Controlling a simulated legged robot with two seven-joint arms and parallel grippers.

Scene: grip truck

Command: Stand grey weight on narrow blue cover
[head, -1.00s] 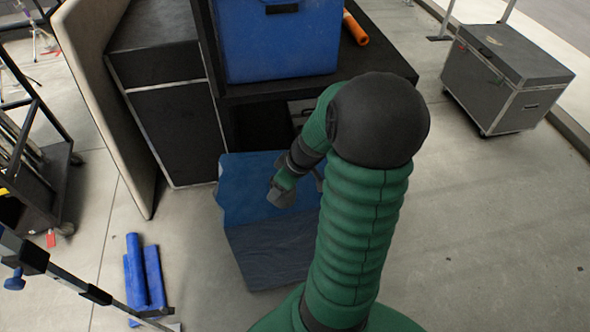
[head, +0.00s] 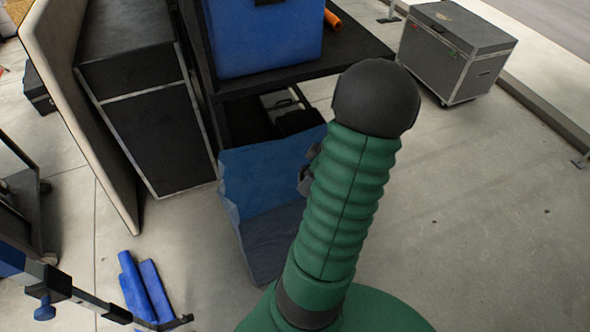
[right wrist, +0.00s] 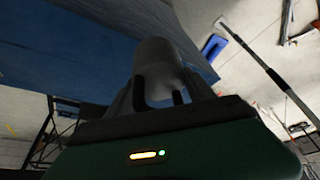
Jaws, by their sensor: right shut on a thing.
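My right gripper (right wrist: 160,92) is shut on a pale grey rounded piece, the grey weight (right wrist: 157,58), in the right wrist view. In the head view, only a dark bit of that gripper (head: 306,178) shows past my green arm; the weight cannot be made out there. A blue piece with a raised back and a lower flat part (head: 273,243), probably the narrow blue cover, stands on the floor beside the gripper. A blue surface (right wrist: 60,55) fills the upper left of the right wrist view. I cannot tell whether weight and blue surface touch. My left gripper is out of view.
A black shelf (head: 365,48) carries a large blue box (head: 262,38) and an orange roll (head: 333,19). A black case (head: 150,130) and beige panel (head: 80,120) stand left. Blue tubes (head: 145,287) lie near a stand. Open floor lies right, before a wheeled case (head: 455,50).

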